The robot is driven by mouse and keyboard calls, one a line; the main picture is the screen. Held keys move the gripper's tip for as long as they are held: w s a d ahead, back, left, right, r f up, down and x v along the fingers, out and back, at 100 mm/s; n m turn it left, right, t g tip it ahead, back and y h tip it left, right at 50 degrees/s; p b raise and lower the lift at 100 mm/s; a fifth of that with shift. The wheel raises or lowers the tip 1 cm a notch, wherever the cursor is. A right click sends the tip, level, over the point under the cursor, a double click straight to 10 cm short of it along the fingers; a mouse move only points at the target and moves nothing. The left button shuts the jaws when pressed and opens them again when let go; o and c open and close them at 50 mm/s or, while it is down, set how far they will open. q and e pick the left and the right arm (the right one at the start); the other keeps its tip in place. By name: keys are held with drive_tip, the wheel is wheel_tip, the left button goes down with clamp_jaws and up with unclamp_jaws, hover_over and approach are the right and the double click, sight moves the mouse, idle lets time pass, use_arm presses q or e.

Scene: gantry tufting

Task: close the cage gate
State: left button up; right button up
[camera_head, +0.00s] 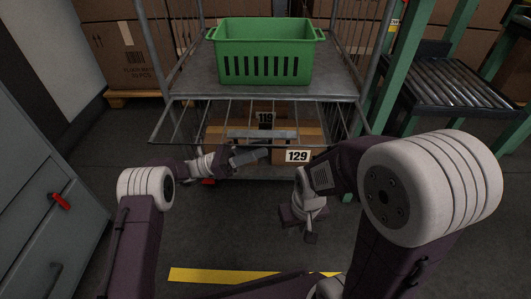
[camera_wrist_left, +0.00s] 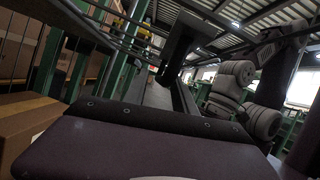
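The cage gate (camera_head: 190,122) is a grey wire panel at the front of the roll cage (camera_head: 262,98). It juts out toward me below the shelf edge, with its front bar low and roughly level, so it stands open. My left gripper (camera_head: 266,154) is close to the gate's front bar, in front of the lower boxes. I cannot tell whether it touches the bar or whether its fingers are apart. The left wrist view shows the purple gripper body close up and thin bars at upper left. My right gripper (camera_head: 308,232) hangs low over the floor, pointing down, away from the gate.
A green crate (camera_head: 264,55) sits on the cage shelf. Boxes labelled 119 (camera_head: 265,117) and 129 (camera_head: 298,156) are low in the cage. A roller conveyor (camera_head: 445,85) stands right, a grey cabinet (camera_head: 45,170) left. A yellow line (camera_head: 220,275) crosses the clear floor in front.

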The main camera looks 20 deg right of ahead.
use_arm(q)
drive_tip(key=shift+b+x, duration=0.3)
drive_tip(key=shift+x, duration=0.75)
clamp_jaws()
idle(0.6)
